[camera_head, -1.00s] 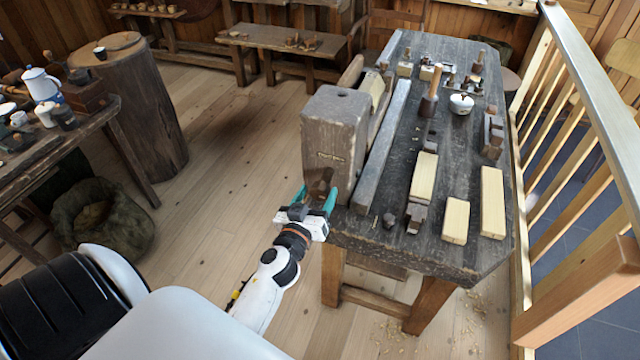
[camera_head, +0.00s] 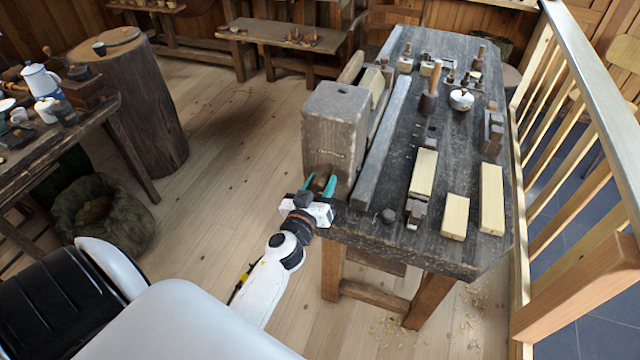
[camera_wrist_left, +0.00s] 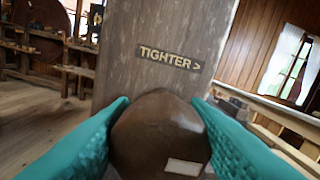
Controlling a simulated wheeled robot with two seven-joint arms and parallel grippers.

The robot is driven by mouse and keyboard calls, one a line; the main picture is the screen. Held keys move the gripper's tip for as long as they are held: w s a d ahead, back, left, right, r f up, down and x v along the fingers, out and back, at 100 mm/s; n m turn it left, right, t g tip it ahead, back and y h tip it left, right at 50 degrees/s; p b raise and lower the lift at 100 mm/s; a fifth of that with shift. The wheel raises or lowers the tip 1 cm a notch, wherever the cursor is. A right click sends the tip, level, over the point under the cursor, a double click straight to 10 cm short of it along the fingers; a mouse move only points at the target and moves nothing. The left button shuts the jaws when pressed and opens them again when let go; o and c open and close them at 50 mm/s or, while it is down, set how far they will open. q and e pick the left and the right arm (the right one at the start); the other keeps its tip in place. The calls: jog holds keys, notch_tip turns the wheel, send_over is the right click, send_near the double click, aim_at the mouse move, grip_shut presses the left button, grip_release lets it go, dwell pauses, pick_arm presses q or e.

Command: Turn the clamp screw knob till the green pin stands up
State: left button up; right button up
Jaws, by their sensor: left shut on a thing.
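The clamp screw knob (camera_wrist_left: 158,130) is brown and rounded, with a pale rectangular mark low on its face. It sits at the foot of the weathered wooden clamp block (camera_head: 336,120), on the side facing me. My left gripper (camera_head: 320,184) has its teal fingers on both sides of the knob and is shut on it; the wrist view shows a finger against each side. A plate (camera_wrist_left: 170,57) above the knob reads "TIGHTER >", its arrow pointing right. I cannot make out a green pin in either view. My right gripper is not in view.
The dark workbench (camera_head: 385,230) carries light wood blocks (camera_head: 455,217), a mallet (camera_head: 430,90) and a small white pot (camera_head: 461,100). A wooden railing (camera_head: 590,130) runs along the right.

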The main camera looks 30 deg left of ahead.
pick_arm(q)
jog(key=m, duration=0.6)
jog(key=shift+d+m+b, duration=0.15)
jog(key=shift+m+b, duration=0.25)
jog(key=m, duration=0.6)
jog(key=shift+w+d+f+b, duration=0.1)
jog(key=shift+f+b, duration=0.15)
jog(key=shift+b, duration=0.1)
jog(key=m, duration=0.6)
jog(key=shift+d+f+m, duration=0.1)
jog(key=shift+f+m, duration=0.15)
jog(key=shift+m, duration=0.15)
jog(key=m, duration=0.5)
jog(key=shift+f+m+b, duration=0.25)
jog(key=shift+m+b, duration=0.05)
jog(key=shift+m, duration=0.4)
